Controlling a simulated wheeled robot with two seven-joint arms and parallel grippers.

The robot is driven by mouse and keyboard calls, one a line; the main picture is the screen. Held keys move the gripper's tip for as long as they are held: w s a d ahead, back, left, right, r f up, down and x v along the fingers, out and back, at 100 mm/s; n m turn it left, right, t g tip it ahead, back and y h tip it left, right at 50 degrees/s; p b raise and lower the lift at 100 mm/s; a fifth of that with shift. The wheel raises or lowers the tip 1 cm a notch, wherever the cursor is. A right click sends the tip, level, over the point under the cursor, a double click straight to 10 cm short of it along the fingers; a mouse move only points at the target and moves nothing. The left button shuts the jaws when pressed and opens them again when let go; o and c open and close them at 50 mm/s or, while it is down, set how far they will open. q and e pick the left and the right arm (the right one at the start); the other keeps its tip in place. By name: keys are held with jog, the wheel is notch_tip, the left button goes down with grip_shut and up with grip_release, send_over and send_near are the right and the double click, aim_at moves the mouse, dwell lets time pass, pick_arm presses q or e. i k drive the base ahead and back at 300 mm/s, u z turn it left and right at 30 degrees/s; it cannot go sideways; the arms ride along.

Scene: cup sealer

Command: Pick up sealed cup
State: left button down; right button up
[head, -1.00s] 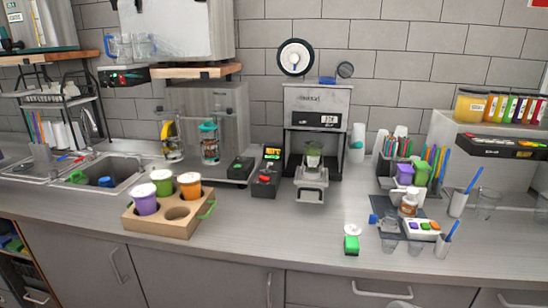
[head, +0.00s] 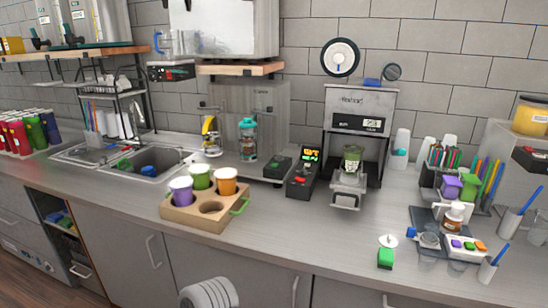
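The cup sealer (head: 361,97) is a grey machine with a dark display panel, standing against the back wall right of centre. Its metal tray (head: 347,201) sticks out at the front. A clear cup with green contents (head: 352,158) stands upright in the tray, under the machine's head. I cannot make out whether its top has a film on it. Neither of my grippers is in view. A white ribbed part, likely of my own arm, shows at the bottom edge.
A wooden holder (head: 208,224) with purple, green and orange cups stands left of the sealer. A black keypad box (head: 301,180) is close to the sealer's left side. A green block (head: 385,259) lies front right. The counter (head: 300,232) before the sealer is clear.

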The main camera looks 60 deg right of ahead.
aim_at(353, 153)
jog(key=u, duration=0.25)
jog(key=k, duration=0.7)
jog(key=z, duration=1.5)
